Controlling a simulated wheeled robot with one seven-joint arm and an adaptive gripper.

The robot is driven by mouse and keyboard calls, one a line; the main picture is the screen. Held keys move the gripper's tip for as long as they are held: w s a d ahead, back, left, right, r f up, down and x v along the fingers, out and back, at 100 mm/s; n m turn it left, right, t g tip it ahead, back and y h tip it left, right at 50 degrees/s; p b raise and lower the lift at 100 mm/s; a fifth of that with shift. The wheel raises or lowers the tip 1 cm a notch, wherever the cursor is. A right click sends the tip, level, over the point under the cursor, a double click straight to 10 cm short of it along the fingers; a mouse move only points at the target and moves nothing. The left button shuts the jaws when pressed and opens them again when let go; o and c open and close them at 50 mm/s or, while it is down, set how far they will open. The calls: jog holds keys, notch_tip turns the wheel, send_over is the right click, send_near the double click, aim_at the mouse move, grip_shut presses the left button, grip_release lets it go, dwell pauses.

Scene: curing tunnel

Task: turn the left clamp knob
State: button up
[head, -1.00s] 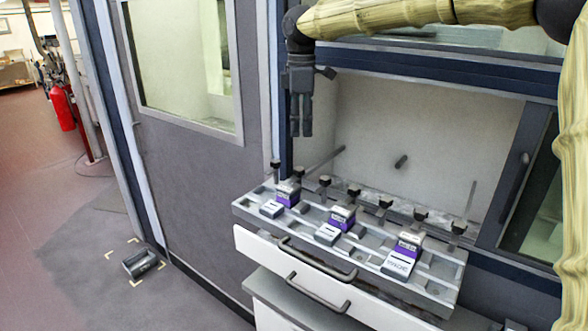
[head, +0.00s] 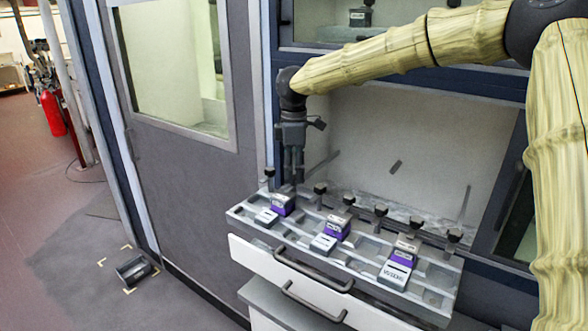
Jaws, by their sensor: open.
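A row of black clamp knobs on short posts runs along the back edge of the grey fixture plate (head: 345,250). The leftmost knob (head: 269,172) shows just left of my gripper. My gripper (head: 293,177) points straight down, open, with its fingertips at knob height above the plate's left back edge. The second knob from the left is hidden behind or between the fingers; I cannot tell whether they touch it. A purple-and-grey block (head: 283,205) sits on the plate just in front of the gripper.
Two more purple-and-grey blocks, a middle one (head: 336,228) and a right one (head: 404,251), sit on the plate. Below is a white drawer (head: 265,262) with dark handles. A pale recess (head: 440,150) opens behind. A dark box (head: 134,268) lies on the floor at left.

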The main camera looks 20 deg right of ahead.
jog(key=shift+f, duration=0.7)
jog(key=shift+c, duration=0.5)
jog(key=c, duration=0.9)
jog(key=shift+c, duration=0.2)
